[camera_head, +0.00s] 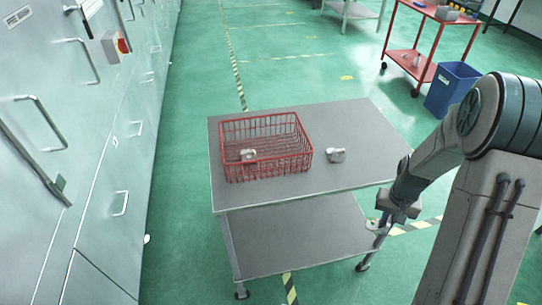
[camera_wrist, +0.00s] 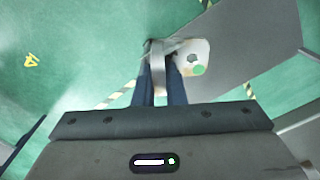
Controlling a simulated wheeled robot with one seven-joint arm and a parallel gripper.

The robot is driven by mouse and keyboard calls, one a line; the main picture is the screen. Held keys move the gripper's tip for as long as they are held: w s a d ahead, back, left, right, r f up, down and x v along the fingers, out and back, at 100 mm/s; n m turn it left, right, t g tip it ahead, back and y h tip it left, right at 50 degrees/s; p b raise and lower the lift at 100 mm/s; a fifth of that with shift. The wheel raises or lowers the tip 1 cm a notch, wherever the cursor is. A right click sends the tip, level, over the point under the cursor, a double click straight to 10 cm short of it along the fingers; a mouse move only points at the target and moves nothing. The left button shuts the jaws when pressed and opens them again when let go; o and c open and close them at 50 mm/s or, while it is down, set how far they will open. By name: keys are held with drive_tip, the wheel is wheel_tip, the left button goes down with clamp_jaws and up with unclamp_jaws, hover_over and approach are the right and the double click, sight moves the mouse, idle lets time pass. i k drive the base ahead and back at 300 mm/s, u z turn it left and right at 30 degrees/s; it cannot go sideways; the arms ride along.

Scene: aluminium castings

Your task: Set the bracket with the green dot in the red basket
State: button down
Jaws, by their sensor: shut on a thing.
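My gripper (camera_head: 383,219) is at the front right corner of the grey cart, low beside the top's edge. In the wrist view my gripper (camera_wrist: 161,80) is shut on a pale metal bracket (camera_wrist: 184,50) with a green dot on its flat plate. The bracket shows only small in the head view (camera_head: 373,226). The red basket (camera_head: 266,175), of open wire, stands on the cart top left of my gripper. One small metal casting (camera_head: 248,155) lies inside the basket.
Another metal casting (camera_head: 336,155) lies on the cart top (camera_head: 300,193), just right of the basket. The top's right part is mostly clear. Grey cabinets (camera_head: 75,130) stand at left. A blue bin (camera_head: 452,88) and a red cart (camera_head: 413,62) stand behind at right.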

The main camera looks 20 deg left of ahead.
sight(279, 152)
drive_tip(key=u, duration=3.25)
drive_tip(key=k, duration=1.05)
drive_tip(key=z, duration=1.5)
drive_tip(key=i, duration=0.5)
drive_tip(key=z, duration=0.05)
